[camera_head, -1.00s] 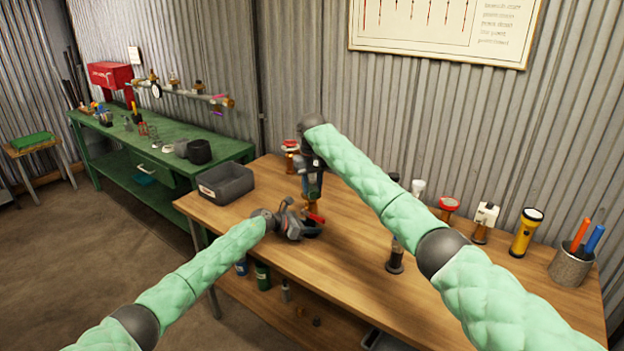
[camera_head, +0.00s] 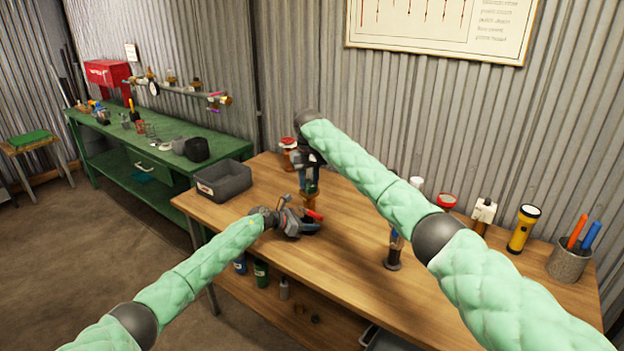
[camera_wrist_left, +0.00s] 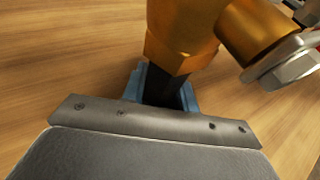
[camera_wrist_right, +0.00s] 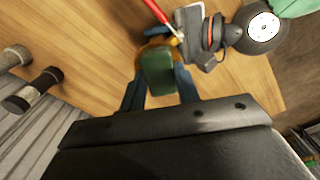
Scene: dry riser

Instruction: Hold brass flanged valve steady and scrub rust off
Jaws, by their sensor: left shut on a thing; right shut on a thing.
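The brass valve (camera_head: 310,202) stands upright near the table's front left, with a red lever (camera_head: 314,215) at its side. My left gripper (camera_head: 304,229) is shut low on the valve. The left wrist view shows its blue fingers either side of a black part under the brass body (camera_wrist_left: 185,30). My right gripper (camera_head: 310,185) comes from above and is shut on a green block (camera_wrist_right: 157,72), seen in the right wrist view. The block overlaps the brass in that view; I cannot tell whether they touch. I see no clear rust.
A grey bin (camera_head: 224,186) stands left of the valve on the wooden table (camera_head: 350,270). A red-topped thing (camera_head: 290,150) stands behind my right gripper. A dark bottle (camera_head: 393,258), a yellow flashlight (camera_head: 523,230) and a pen cup (camera_head: 569,262) stand to the right.

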